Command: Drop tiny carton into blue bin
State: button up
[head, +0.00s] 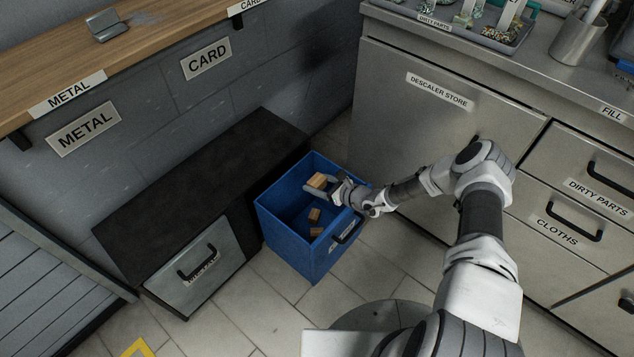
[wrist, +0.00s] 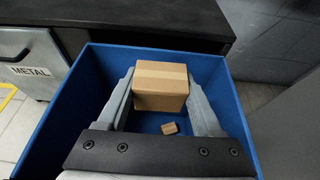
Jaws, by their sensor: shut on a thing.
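A tiny brown cardboard carton (head: 317,181) with a paler tape band is held between the fingers of my gripper (head: 324,185). In the wrist view the same carton (wrist: 160,88) sits between both fingers, over the bin's inside. The blue bin (head: 283,238) stands open on the floor, and its walls surround the carton in the wrist view (wrist: 62,122). The carton is near the level of the rim, apart from the bin floor.
A low black-topped cabinet (head: 200,190) with a METAL drawer stands left of the bin. A steel counter (head: 440,100) with drawers stands to the right. A wooden counter (head: 150,45) runs along the upper left. Tiled floor (head: 235,315) is clear in front.

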notch_tip(320, 180, down, 3)
jog(key=shift+f+b, duration=0.2)
jog(key=shift+b, duration=0.95)
jog(key=o, duration=1.3)
jog(key=shift+o, duration=0.2)
jog(key=p+v, duration=0.5)
jog(key=v, duration=1.2)
jog(key=shift+d, duration=0.2)
jog(key=shift+r, duration=0.25)
